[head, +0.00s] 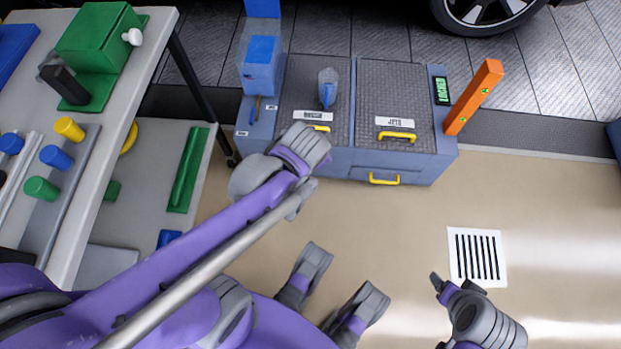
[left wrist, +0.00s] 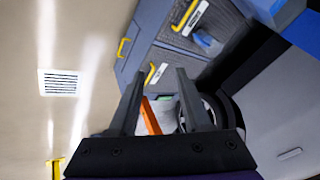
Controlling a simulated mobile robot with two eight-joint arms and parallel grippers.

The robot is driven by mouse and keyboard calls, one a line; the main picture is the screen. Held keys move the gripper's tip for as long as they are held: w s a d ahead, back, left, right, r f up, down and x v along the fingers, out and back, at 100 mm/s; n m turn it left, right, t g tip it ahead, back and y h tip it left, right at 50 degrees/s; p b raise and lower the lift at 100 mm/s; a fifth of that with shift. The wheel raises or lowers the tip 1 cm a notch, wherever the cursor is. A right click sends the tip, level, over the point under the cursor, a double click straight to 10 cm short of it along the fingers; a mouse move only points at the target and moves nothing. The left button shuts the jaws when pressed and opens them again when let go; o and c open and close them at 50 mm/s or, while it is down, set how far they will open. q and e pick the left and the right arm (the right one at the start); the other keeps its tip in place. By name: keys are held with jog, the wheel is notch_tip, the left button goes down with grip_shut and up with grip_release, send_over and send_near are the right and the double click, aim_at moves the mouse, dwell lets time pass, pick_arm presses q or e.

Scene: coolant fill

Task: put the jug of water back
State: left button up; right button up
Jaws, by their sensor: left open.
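No jug is plainly recognisable as the water jug. A small clear-and-blue vessel (head: 327,88) stands on the left lid of the blue-grey cabinet (head: 350,165); its blue part also shows in the left wrist view (left wrist: 204,38). A boxy pale container with a bright blue top (head: 260,68) stands at the cabinet's left end. My left gripper (left wrist: 157,75) is open and empty, its dark fingers apart, pointing toward the cabinet. In the head view my left arm hides its fingers. My right gripper (head: 455,285) is low over the floor, and its finger gap is unclear.
An orange post (head: 473,97) leans at the cabinet's right end, near a green "LOCKED" display (head: 441,90). The lids have yellow handles (head: 396,136). A workbench (head: 150,55) with coloured parts is on the left.

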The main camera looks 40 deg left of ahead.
pick_arm(q)
jog(key=s+d+n+g+h, duration=0.1)
jog(key=s+d+n, duration=0.3)
jog(key=s, duration=0.6)
jog(key=shift+s+d+f+n+g+h, duration=0.2)
jog(key=shift+s+d+n+g+h, duration=0.15)
jog(key=shift+n+h, duration=0.2)
jog(key=shift+w, duration=0.1)
